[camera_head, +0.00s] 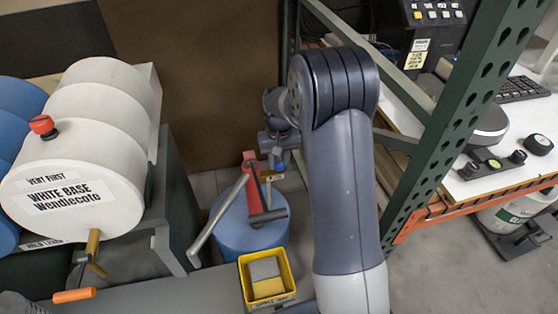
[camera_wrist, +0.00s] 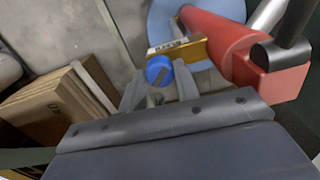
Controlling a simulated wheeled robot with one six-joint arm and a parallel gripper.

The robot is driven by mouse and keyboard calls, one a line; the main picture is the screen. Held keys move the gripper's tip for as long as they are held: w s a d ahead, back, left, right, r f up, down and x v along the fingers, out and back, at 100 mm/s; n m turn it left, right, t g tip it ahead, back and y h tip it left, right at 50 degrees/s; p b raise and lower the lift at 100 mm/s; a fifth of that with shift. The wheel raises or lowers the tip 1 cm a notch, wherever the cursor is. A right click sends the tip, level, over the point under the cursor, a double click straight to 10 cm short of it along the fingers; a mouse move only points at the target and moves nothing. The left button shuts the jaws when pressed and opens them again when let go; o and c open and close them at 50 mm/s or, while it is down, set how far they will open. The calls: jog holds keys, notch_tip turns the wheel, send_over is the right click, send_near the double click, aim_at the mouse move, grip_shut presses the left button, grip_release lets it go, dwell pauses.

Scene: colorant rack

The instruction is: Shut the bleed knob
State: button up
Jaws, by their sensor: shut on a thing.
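The bleed knob (camera_wrist: 158,68) is a small blue round knob with a dark slot across its face. It sits at the end of a brass-coloured block with a small label (camera_wrist: 168,47), beside a red pump body (camera_wrist: 225,40). My gripper (camera_wrist: 158,84) has its two grey fingers on either side of the knob and is shut on it. In the head view my gripper (camera_head: 272,142) is beside the red pump (camera_head: 254,180), with a bit of blue showing at its tip. The label is too small to read.
The pump stands on a blue drum (camera_head: 240,230) with a grey handle bar. A yellow bin (camera_head: 267,279) is in front. A white drum (camera_head: 75,185) with a red cap lies at left. A green rack post (camera_head: 460,110) stands at right. Cardboard (camera_wrist: 50,108) leans nearby.

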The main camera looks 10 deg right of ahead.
aim_at(279, 163)
jog(key=m, duration=0.4)
jog(key=shift+m, duration=0.3)
jog(key=shift+m+b, duration=0.3)
jog(key=shift+m, duration=1.7)
jog(key=o, duration=1)
notch_tip(279, 163, up, 11)
jog(key=shift+f, duration=0.1)
